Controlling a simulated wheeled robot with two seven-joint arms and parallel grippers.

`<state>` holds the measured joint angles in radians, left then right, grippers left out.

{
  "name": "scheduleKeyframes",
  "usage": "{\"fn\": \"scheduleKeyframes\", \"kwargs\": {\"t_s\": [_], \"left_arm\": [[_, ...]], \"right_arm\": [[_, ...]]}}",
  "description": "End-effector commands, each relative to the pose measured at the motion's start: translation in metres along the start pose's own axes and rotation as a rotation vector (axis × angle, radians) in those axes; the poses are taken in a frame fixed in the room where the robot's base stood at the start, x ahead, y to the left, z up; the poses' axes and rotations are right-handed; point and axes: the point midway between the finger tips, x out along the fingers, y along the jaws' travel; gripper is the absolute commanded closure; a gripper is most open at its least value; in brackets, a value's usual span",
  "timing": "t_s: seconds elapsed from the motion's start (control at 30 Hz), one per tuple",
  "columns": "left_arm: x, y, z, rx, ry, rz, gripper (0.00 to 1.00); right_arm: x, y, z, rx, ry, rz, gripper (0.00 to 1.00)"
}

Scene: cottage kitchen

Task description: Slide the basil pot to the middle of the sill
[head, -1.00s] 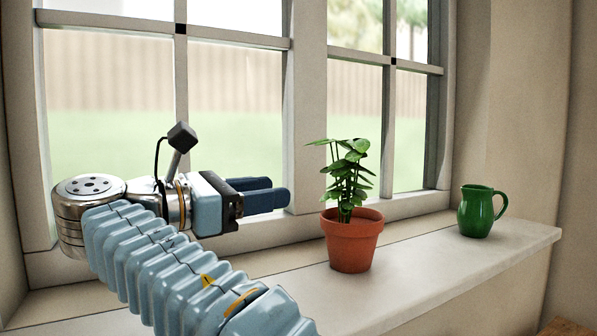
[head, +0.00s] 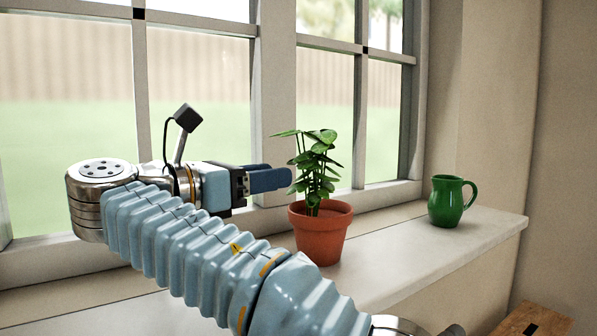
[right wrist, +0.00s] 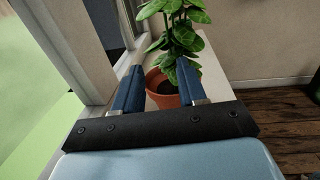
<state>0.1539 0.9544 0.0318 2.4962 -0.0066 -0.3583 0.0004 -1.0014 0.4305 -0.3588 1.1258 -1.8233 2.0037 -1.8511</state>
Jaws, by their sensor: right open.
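The basil pot (head: 320,236) is a terracotta pot with a leafy green plant, upright on the pale window sill (head: 400,258). My right gripper (head: 288,179) is open, just left of the plant and above the level of the pot's rim in the head view. In the right wrist view the pot (right wrist: 161,90) shows ahead, between and beyond the two blue fingers (right wrist: 157,85). The fingers look empty, and I cannot tell whether they touch any leaves. My left gripper is not in view.
A green jug (head: 448,201) stands on the sill to the right of the pot, with bare sill between them. The window frame (head: 276,100) rises close behind. A wooden surface (head: 537,322) is low at the right, below the sill's end.

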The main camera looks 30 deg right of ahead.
Motion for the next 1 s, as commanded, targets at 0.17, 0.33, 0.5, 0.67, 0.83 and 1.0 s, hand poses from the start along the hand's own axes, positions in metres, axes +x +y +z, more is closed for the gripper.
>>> {"fn": "scheduleKeyframes", "kwargs": {"t_s": [0.17, 0.33, 0.5, 0.67, 0.83, 1.0], "left_arm": [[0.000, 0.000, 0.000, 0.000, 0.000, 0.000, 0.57], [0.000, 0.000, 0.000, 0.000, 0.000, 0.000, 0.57], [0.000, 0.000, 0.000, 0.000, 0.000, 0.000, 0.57], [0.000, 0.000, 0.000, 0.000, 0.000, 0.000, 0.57], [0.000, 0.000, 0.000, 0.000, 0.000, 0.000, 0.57], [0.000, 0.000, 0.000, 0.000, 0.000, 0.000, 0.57]], "right_arm": [[0.037, -0.001, 0.000, 0.000, 0.001, -0.004, 0.59], [0.062, 0.000, 0.000, 0.000, 0.001, -0.001, 0.59], [0.076, 0.000, 0.000, -0.001, 0.000, 0.000, 0.59], [0.080, 0.000, 0.000, 0.000, 0.000, 0.001, 0.59], [0.080, 0.000, 0.000, 0.000, 0.000, 0.001, 0.59], [0.080, 0.000, 0.000, 0.000, 0.000, 0.001, 0.79]]}}
